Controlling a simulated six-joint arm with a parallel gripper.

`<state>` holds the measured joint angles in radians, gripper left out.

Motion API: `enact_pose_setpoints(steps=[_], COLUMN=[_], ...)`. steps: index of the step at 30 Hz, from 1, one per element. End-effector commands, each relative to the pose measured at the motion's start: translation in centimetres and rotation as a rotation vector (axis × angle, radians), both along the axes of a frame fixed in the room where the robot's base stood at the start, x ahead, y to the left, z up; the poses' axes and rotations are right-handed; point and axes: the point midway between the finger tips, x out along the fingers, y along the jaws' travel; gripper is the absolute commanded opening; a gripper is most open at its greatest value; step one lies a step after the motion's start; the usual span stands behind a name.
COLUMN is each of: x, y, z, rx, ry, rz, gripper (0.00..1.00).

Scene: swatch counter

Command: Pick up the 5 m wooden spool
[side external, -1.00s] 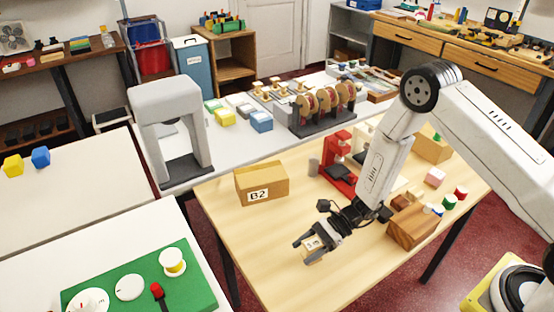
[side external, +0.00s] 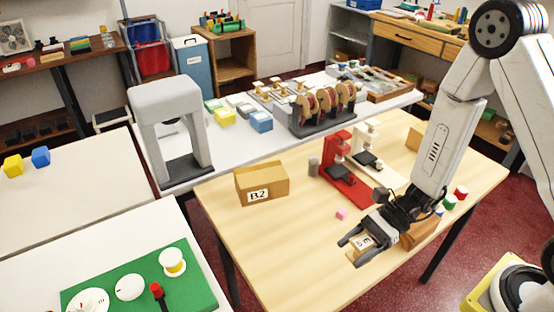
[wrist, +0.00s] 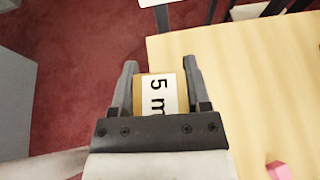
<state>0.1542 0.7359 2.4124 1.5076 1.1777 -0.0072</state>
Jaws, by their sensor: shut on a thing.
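The 5 m wooden spool (side external: 364,243) is a small light-wood piece with a white label on top. In the wrist view the spool (wrist: 157,95) sits between the two fingers with "5 m" readable, turned sideways. My gripper (side external: 351,251) is shut on it near the front right of the wooden table (side external: 270,240). In the wrist view my gripper (wrist: 160,65) has one finger on each side of it. The spool's underside and its height above the table are hard to tell.
A brown wooden block (side external: 420,233) is partly hidden behind my gripper. A pink cube (side external: 341,213) lies to the left. Red (side external: 346,180) and white (side external: 375,158) presses and the B2 box (side external: 262,184) stand farther back. The table's front left is clear.

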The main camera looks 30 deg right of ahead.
Motion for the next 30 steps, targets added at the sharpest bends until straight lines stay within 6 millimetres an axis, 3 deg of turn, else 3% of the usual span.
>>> enact_pose_setpoints(steps=[10,30], x=[-2.6,-2.8], y=[-0.9,-0.9], z=[1.3,1.3], rx=[0.000,0.000], ry=[0.000,0.000], rz=[-0.001,-0.001], gripper=[0.03,0.03])
